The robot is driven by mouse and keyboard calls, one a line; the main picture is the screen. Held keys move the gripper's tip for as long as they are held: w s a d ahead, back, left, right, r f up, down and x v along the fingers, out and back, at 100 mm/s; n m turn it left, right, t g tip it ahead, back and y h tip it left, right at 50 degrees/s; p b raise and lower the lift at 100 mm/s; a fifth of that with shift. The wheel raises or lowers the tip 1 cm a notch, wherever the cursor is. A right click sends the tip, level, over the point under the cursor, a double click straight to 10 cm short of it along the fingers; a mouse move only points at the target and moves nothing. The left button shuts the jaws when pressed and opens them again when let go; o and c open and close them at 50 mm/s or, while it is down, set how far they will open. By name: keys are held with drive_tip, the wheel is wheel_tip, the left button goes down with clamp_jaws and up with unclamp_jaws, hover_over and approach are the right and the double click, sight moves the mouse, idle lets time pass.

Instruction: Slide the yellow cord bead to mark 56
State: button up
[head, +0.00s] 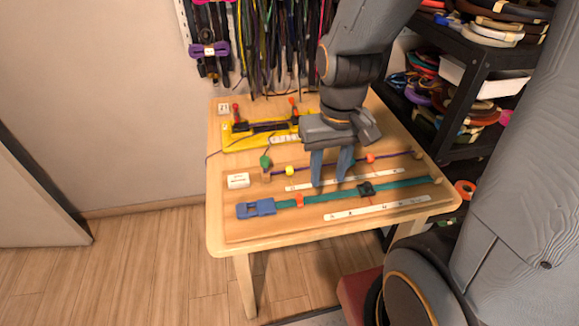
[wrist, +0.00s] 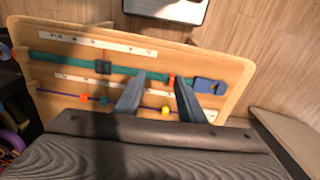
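The yellow bead (head: 290,171) sits on a thin purple cord (head: 392,155) toward its left end in the head view. It also shows in the wrist view (wrist: 166,111), below and between the finger lines. My gripper (head: 331,182) is over the board to the right of the yellow bead, fingers pointing down. In the wrist view its two fingers (wrist: 161,74) stand apart with nothing held between them. A white scale strip (head: 300,186) runs along the cord, partly hidden by the fingers. Its numbers are too small to read, so I cannot pick out mark 56.
An orange bead (head: 370,158) is farther right on the cord. A teal strap (head: 410,184) with a blue buckle (head: 256,208) and black slider (head: 366,188) lies in front. A yellow frame (head: 235,138) is behind. A black shelf (head: 478,85) stands at right.

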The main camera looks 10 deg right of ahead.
drive_tip(key=b, duration=0.1)
hover_over(290, 169)
drive_tip(key=shift+g, duration=0.3)
wheel_tip(290, 169, down, 5)
drive_tip(key=shift+s+f, duration=0.1)
drive_tip(key=shift+f, duration=0.1)
drive_tip(key=shift+f+p, duration=0.5)
drive_tip(key=shift+f, duration=3.4)
clamp_jaws()
